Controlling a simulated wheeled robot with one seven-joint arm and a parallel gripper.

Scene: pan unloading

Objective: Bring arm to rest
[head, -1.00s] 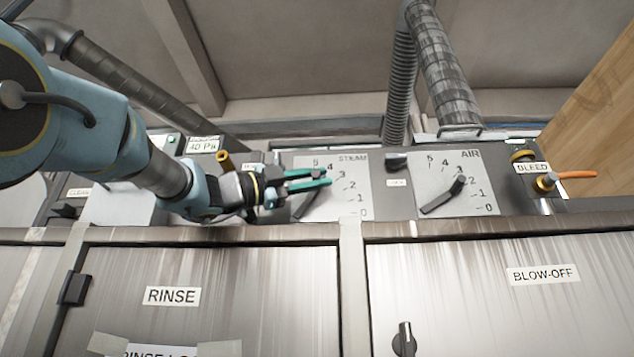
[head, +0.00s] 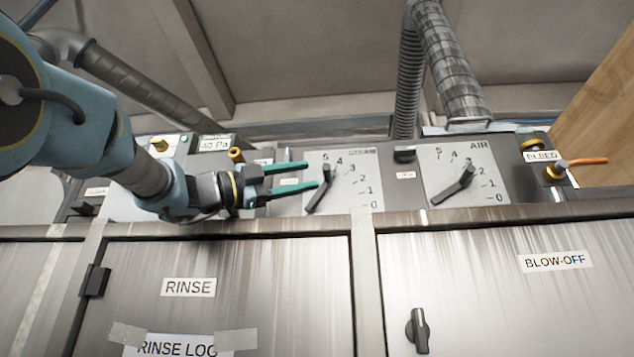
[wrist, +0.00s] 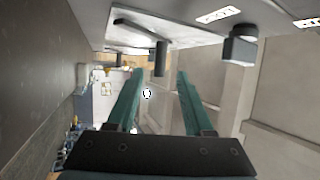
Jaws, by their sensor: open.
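My gripper (head: 312,176) has two green fingers spread apart with nothing between them. In the head view it is in front of the control panel, just left of the STEAM dial's pointer handle (head: 319,189). In the wrist view the open fingers (wrist: 156,85) point towards a dark handle (wrist: 160,58) on a pale plate; a gap shows between them. My arm reaches in from the upper left. Whether a fingertip touches the panel cannot be told.
The AIR dial (head: 483,183) is to the right, with a BLEED valve (head: 556,172) and orange hose beyond. Below are the metal RINSE door (head: 270,290) and BLOW-OFF door (head: 500,300). A corrugated hose (head: 408,90) and a wrapped pipe (head: 452,70) rise behind the panel.

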